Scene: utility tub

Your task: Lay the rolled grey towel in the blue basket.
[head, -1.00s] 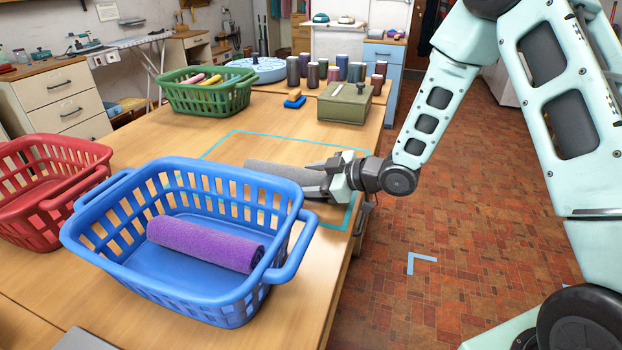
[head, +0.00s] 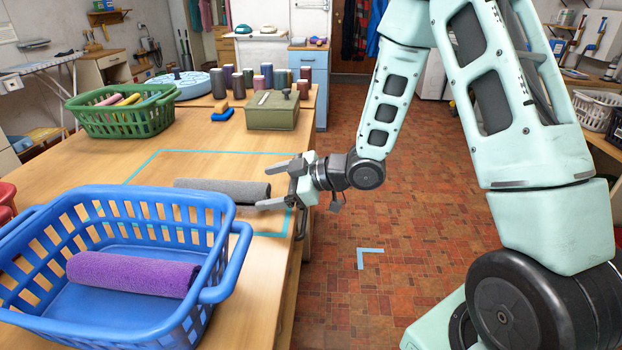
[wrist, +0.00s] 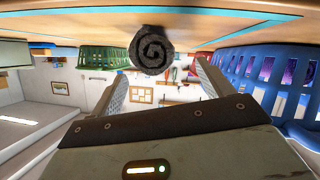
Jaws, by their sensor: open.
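The rolled grey towel (head: 215,187) lies on the table inside a blue-taped outline, behind the blue basket. In the wrist view its spiral end (wrist: 152,50) faces my gripper, between the finger directions. My gripper (head: 264,187) is open and empty at the towel's right end, with its fingers pointing left. The fingertips are around or just short of that end; I cannot tell if they touch it. The blue basket (head: 228,262) stands at the table's front left and holds a rolled purple towel (head: 132,274). The basket also shows at right in the wrist view (wrist: 271,95).
A green basket (head: 115,122) with coloured rolls stands at the back left. A green box (head: 272,112), several spools and a blue-and-yellow sponge (head: 222,112) are at the back. A red basket (head: 7,196) shows at the left edge. The table's right edge runs beneath my gripper.

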